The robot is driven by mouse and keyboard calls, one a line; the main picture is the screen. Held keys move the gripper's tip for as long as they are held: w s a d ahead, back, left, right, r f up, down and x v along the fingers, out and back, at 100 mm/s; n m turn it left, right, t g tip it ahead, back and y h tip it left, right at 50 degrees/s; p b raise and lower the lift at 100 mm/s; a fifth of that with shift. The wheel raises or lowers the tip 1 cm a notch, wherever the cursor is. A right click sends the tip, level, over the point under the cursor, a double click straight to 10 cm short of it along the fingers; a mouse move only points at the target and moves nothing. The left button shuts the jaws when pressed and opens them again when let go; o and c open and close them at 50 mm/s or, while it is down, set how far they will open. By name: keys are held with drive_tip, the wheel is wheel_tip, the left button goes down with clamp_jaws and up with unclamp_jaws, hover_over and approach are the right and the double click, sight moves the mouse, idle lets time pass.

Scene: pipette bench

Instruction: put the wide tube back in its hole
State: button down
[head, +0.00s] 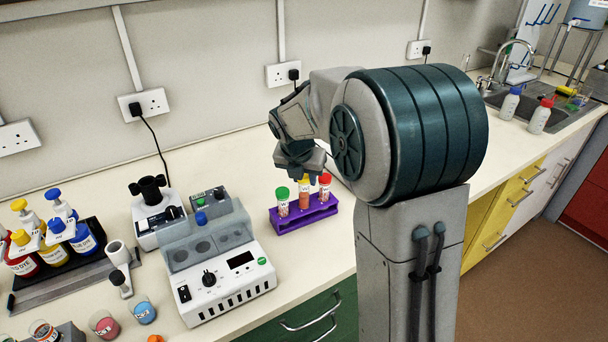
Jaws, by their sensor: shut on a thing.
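A purple rack (290,224) stands on the bench in the head view. A green-capped tube (282,203) stands upright at its left and a red-capped tube (324,188) at its right. Between them is a yellow-capped tube (304,196) with orange-red contents, upright, directly under my gripper (303,176). My gripper points down and is shut on this tube near its cap; the fingertips are small and partly hidden. I cannot tell whether the tube's lower end is in a hole or just above or behind the rack. Which tube is the wide one is hard to judge by size here.
A white heater block device (222,270) stands left of the rack. A small black-topped mixer (155,208) is behind it. Dye bottles (82,238) and small beakers (145,312) are at far left. The bench (235,170) behind the rack is clear. A sink (565,112) is at far right.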

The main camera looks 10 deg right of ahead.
drive_tip(key=shift+f, duration=0.5)
drive_tip(key=shift+f, duration=0.2)
drive_tip(key=shift+f+b, duration=0.5)
drive_tip(key=shift+f, duration=0.1)
drive_tip(key=c, duration=1)
unclamp_jaws()
drive_tip(key=v, duration=1.3)
drive_tip(key=shift+r, duration=0.35)
